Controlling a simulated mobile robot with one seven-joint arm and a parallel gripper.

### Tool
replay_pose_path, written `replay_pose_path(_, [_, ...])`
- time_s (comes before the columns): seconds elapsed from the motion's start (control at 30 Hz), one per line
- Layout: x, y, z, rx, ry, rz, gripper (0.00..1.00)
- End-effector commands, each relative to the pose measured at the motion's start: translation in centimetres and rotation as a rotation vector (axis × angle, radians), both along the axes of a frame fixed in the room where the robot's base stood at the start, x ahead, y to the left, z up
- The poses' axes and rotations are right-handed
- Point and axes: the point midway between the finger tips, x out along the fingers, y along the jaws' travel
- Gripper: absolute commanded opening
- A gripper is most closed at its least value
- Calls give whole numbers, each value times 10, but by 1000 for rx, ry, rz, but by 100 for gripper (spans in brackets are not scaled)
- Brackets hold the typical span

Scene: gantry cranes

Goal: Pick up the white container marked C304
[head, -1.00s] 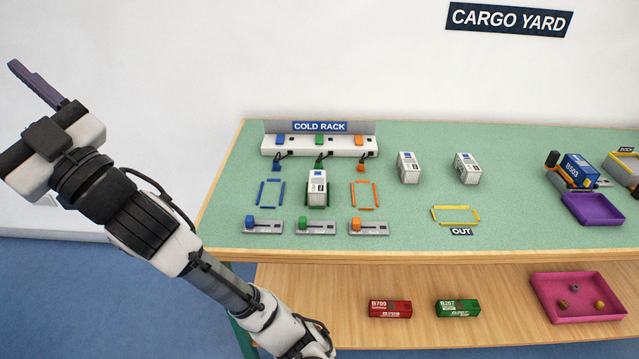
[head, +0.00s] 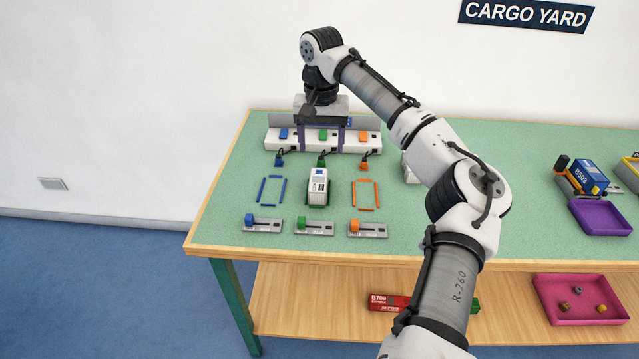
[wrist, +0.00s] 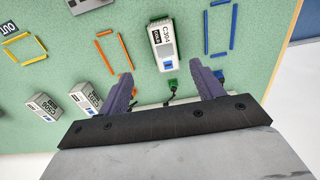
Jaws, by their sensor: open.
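The white container marked C304 (head: 317,187) stands on the green bench, between the blue and orange outlines. Its marking reads clearly in the wrist view (wrist: 163,45). My gripper (head: 321,148) is open and empty, pointing down at the cold rack, behind the container in the head view. In the wrist view the two purple fingers (wrist: 162,72) are spread, and the container shows between and beyond their tips, untouched. A green plug (head: 321,160) on a cable lies just behind the container, seemingly apart from it.
The cold rack (head: 278,145) is close under my gripper, with blue and orange plugs beside the green one. Sliders (head: 313,229) line the front. Two other white containers (wrist: 43,105) stand nearby, mostly hidden by my arm in the head view. A blue container (head: 588,175) is far right.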

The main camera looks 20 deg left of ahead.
Motion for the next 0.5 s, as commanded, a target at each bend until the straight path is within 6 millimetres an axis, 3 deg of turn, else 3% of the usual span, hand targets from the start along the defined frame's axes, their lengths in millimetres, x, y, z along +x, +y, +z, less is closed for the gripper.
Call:
replay_pose_path(0.3, [-1,2,-60,2,-2,4,66])
replay_pose_path(0.5, [-1,2,-76,3,-2,6,66])
